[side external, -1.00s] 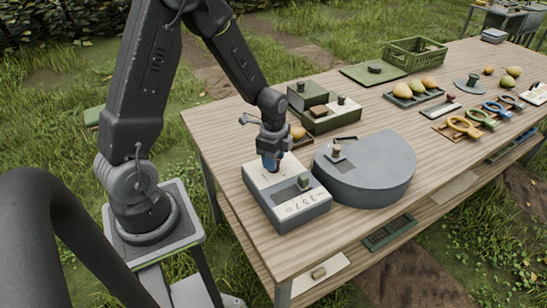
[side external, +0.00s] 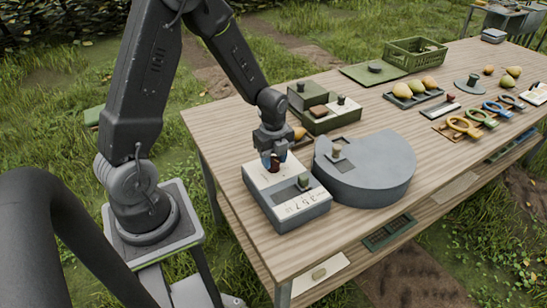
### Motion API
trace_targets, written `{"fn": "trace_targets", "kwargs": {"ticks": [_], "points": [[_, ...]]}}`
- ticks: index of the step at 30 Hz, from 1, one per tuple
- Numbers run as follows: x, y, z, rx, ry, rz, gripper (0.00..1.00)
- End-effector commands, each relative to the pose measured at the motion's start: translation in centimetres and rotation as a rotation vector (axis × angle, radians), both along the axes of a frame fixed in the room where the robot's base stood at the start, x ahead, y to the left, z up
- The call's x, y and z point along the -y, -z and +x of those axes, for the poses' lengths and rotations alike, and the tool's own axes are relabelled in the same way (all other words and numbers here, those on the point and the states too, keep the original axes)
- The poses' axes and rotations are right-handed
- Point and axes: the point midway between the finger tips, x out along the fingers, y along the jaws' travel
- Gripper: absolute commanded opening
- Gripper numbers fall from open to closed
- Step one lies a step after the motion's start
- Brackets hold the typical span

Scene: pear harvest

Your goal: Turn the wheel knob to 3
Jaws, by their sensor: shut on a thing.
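A grey box with a pale top (side external: 262,184) sits at the near left part of the table. Dark digits, among them 3, 5 and 7, run along its right-hand top strip (side external: 305,201). A small dark red knob (side external: 274,166) stands at the box's back edge. My gripper (side external: 273,163) points down over that edge, with its bluish fingertips shut on both sides of the knob. The fingers partly hide the knob, and I cannot read what setting it points to.
A grey rounded block (side external: 375,175) with a small knob stands close to the right of the box. Green boxes (side external: 330,112) stand behind. Fruit trays, a green crate (side external: 414,53) and coloured-handled tools (side external: 463,126) lie farther right. The table's front left is bare.

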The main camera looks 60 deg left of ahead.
Motion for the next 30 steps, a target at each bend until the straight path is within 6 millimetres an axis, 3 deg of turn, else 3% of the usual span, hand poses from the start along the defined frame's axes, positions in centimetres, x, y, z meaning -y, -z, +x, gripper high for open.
{"fn": "trace_targets", "kwargs": {"ticks": [12,13,20,30], "points": [[0.00,0.01,0.00,0.000,0.009,0.000,0.16],[0.00,0.01,0.00,0.000,0.009,0.000,0.42],[0.00,0.00,0.00,0.000,0.008,0.000,0.64],[-0.02,-0.55,0.05,0.002,0.006,0.001,0.65]]}}
